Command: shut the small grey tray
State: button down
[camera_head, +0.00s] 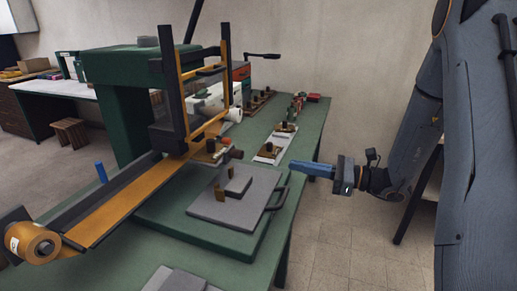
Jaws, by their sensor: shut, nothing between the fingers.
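A flat grey tray-like plate (253,218) lies on a green base on the near part of the green bench, with a dark handle (280,197) at its right edge. It appears to be the small grey tray, but I cannot tell how far open it is. A smaller grey block and brown pegs sit on top of it. My gripper (293,166) has blue fingers that point left, shut and empty. It is at the bench's right edge, beyond the handle in the picture and apart from it.
A green press-like machine (125,66) with an upright dark and orange frame stands at the left. An orange strip (125,205) runs to a roll at front left. Small fixtures (272,152) line the bench behind. Floor right of the bench is clear.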

jog(key=p, duration=0.6)
send_near(243, 155)
jog(key=x, duration=0.5)
jog(key=shift+x, duration=0.75)
jog(key=shift+f, duration=0.15)
